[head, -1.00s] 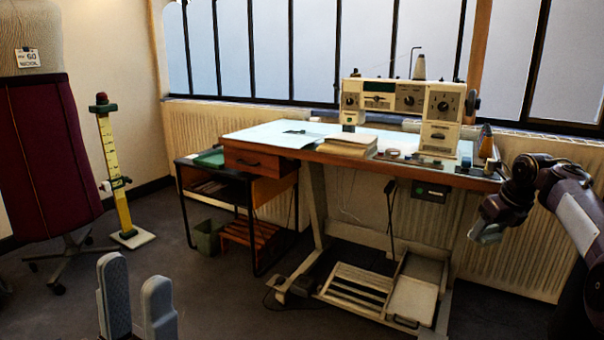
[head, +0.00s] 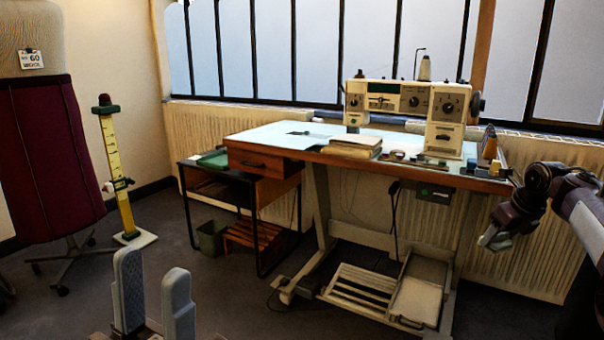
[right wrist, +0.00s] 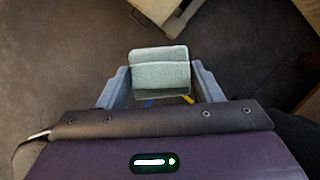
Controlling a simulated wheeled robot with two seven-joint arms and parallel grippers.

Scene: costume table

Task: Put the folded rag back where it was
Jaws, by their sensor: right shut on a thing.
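The folded rag (right wrist: 160,72) is pale green and fills the space between the fingers of my right gripper (right wrist: 160,85) in the right wrist view. My right gripper (head: 494,238) is shut on it and holds it in the air over the floor. In the head view it hangs at the right, in front of the radiator and past the right end of the sewing table (head: 290,148); the rag is hard to make out there. My left gripper (head: 153,285) is at the lower left, its two grey fingers apart with nothing between them.
A sewing machine (head: 445,122), a stack of folded cloth or books (head: 355,146) and small items stand on the table. A small black side table (head: 190,170) is left of it. A yellow measuring stand (head: 122,180) and a dress form (head: 45,155) are further left. Floor in front is open.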

